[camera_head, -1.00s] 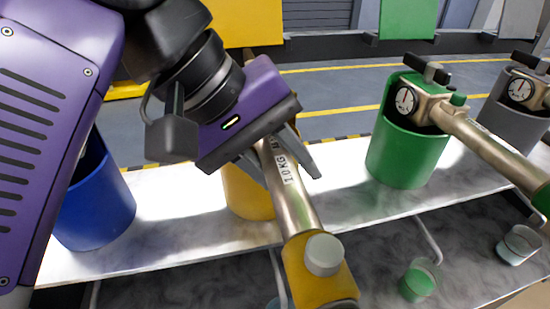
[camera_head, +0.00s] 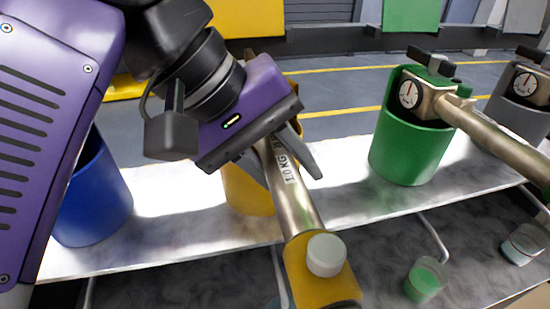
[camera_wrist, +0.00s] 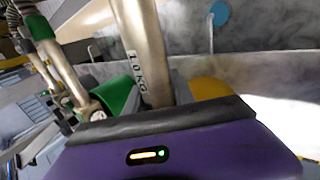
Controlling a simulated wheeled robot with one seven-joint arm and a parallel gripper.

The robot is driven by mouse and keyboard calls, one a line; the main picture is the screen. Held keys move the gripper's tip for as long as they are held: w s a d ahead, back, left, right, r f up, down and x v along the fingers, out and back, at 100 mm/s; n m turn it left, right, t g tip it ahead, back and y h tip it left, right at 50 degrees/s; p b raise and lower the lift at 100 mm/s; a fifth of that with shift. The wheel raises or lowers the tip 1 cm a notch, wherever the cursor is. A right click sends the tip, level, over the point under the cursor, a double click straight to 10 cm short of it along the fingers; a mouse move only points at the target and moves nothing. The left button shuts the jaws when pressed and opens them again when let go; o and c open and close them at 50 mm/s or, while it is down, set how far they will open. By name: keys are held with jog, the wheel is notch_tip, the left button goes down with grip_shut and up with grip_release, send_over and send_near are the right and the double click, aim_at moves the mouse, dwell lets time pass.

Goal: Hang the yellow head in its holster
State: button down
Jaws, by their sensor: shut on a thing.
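My gripper (camera_head: 281,158) is shut on the metal tube of the yellow head (camera_head: 296,200), just above its "1.0 KG" label. The tube slants down to a yellow end block with a white cap. The tube also shows in the wrist view (camera_wrist: 143,40). The yellow holster (camera_head: 243,193) stands on the white shelf, behind and below my gripper. It is largely covered by the gripper and tube, and part of it shows in the wrist view (camera_wrist: 208,88). The head's upper end is hidden by my gripper, so I cannot tell whether it is inside the holster.
A blue holster (camera_head: 92,205) stands empty to the left. To the right, a green holster (camera_head: 408,155) and a grey holster (camera_head: 520,120) hold heads with dials. A green cup (camera_head: 425,280) and a clear cup (camera_head: 522,245) sit on the lower surface.

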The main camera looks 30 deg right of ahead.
aim_at(265, 150)
jog(key=shift+f+b, duration=0.35)
jog(key=shift+b, duration=0.05)
jog(key=c, duration=1)
grip_release()
jog(key=shift+o, duration=0.2)
jog(key=shift+p+v, duration=0.45)
jog(key=shift+v, duration=3.5)
